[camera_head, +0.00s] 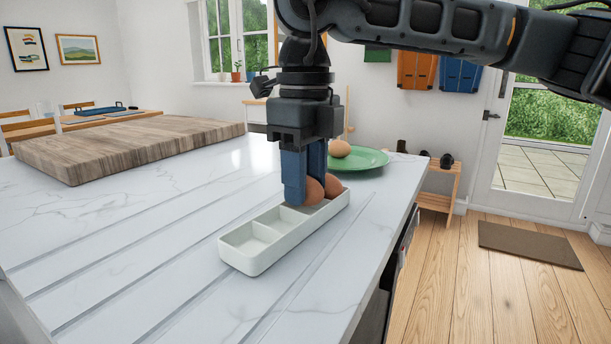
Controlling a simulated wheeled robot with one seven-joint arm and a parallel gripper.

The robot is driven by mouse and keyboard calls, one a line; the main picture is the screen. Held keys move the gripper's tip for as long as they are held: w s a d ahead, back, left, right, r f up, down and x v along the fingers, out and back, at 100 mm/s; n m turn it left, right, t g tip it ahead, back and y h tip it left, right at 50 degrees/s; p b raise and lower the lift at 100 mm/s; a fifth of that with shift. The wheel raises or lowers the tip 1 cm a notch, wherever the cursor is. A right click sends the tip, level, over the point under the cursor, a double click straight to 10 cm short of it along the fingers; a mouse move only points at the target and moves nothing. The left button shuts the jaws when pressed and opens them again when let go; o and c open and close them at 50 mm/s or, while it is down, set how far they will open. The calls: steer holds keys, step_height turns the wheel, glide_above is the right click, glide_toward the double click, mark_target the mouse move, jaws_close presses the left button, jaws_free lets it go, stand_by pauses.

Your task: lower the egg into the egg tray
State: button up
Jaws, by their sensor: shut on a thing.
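The white egg tray (259,262) lies on the marble counter, a narrow row of compartments running from near left to far right. Its near compartments are empty. My gripper (306,188) points straight down over the tray's far half, its blue fingers shut on a brown egg (314,191). The held egg is low, at about rim height; whether it touches the tray floor is hidden. Another brown egg (333,186) sits just behind it in the far part of the tray, overlapped by the held egg in this view. A further egg (339,149) rests on a green plate (365,160).
A thick wooden board (120,150) lies at the back left of the counter (130,230). The green plate stands close behind the tray. The counter's right edge runs near the tray. The counter left of the tray is clear, with shallow grooves.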

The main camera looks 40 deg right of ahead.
steer(key=shift+f+b, duration=0.35)
steer(key=shift+f, duration=0.05)
stand_by(0.4)
steer(key=o, duration=0.8)
steer(key=shift+c, duration=0.2)
steer(key=shift+r+p, duration=0.7)
steer(key=shift+r, duration=3.2)
